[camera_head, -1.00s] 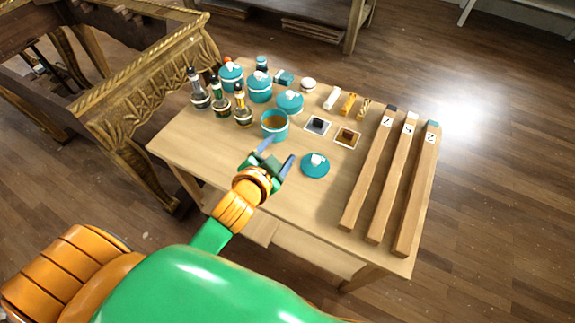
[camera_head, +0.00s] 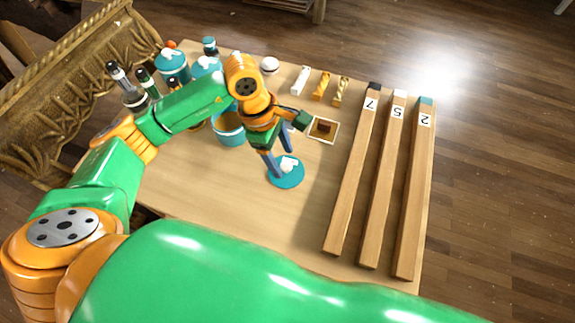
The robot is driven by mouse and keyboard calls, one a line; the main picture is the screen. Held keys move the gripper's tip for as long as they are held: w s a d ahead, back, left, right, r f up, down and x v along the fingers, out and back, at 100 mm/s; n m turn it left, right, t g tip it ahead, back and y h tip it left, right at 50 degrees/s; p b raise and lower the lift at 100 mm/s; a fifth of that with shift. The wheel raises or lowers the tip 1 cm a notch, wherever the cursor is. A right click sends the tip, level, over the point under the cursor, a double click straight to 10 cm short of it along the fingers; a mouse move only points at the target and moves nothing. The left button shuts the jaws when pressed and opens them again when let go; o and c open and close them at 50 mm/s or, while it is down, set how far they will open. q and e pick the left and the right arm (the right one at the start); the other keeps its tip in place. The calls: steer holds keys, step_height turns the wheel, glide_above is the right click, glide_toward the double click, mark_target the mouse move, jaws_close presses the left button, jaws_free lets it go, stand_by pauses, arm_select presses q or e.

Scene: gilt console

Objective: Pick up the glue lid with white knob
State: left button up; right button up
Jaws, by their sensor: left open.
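The teal glue lid with a white knob (camera_head: 293,180) lies flat on the wooden table, right of the open pot. My left gripper (camera_head: 281,163) points down over the lid with its fingers apart. One finger is at the left of the white knob and the other is behind it. I cannot tell whether the fingers touch the lid. The open teal pot (camera_head: 228,128) stands left of the gripper, partly hidden by my arm. My right gripper is not in view.
Three long wooden bars (camera_head: 398,190) numbered 7, 5 and 2 lie on the right of the table. A small framed square (camera_head: 323,129) lies behind the lid. Lidded teal pots (camera_head: 172,66) and bottles (camera_head: 127,88) stand at the back left. The front of the table is clear.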

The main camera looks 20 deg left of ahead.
mark_target(286, 169)
arm_select(q)
steer(key=x, duration=0.3)
steer(key=shift+a, duration=0.1)
steer(key=shift+r, duration=0.1)
jaws_close()
steer(key=shift+r, duration=0.1)
